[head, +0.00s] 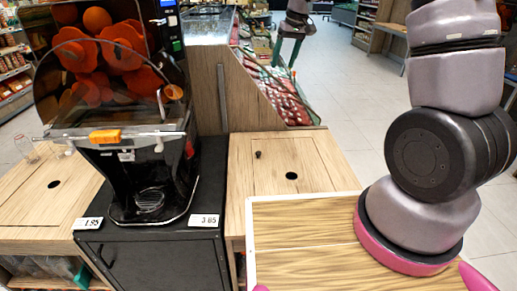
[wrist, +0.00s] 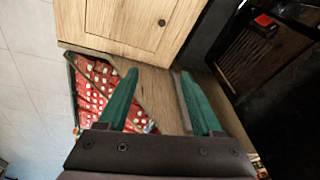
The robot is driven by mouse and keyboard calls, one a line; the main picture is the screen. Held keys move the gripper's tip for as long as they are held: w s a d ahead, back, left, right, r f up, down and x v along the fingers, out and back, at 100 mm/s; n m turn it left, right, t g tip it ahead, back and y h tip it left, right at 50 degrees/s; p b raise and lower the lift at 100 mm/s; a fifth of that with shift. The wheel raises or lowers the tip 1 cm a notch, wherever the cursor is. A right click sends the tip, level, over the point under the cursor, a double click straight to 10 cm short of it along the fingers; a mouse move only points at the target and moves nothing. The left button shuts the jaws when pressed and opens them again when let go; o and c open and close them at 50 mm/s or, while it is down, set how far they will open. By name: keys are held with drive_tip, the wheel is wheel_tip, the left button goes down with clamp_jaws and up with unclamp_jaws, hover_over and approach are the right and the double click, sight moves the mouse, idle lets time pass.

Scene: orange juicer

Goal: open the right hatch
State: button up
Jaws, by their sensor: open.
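The right hatch (head: 275,175) is a pale wooden panel set flush in the counter top right of the juicer. It looks closed. It has a round dark hole (head: 291,176), and a small dark knob-like piece (head: 257,154) stands near its far left corner. In the wrist view a wooden panel (wrist: 125,20) with one round dark spot shows at the top. My gripper (head: 283,63) is beyond the counter, over the produce stand. Its two green fingers (wrist: 156,72) are apart, with nothing between them and apart from the panel.
The black juicer (head: 150,170) with its clear cover stands left of the hatch on a black cabinet (head: 160,256). A sloped wooden produce stand (head: 240,90) with red goods rises behind the hatch. Another wooden counter (head: 50,205) is at left. Open tiled floor (head: 340,110) lies to the right.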

drive_tip(key=w+a+f+n+g+h, duration=0.1)
drive_tip(key=w+a+f, duration=0.1)
drive_tip(key=f, duration=0.5)
drive_tip(key=w+a+f+n, duration=0.1)
drive_tip(key=w+a+f, duration=0.15)
drive_tip(key=f, duration=0.35)
drive_tip(key=n+g+h, duration=0.1)
drive_tip(key=n, duration=0.3)
hover_over(258, 152)
wheel_tip(258, 152, down, 17)
wheel_tip(258, 152, down, 10)
drive_tip(key=shift+d+f, duration=0.1)
drive_tip(key=shift+f, duration=0.1)
drive_tip(key=shift+c, duration=0.4)
clamp_jaws()
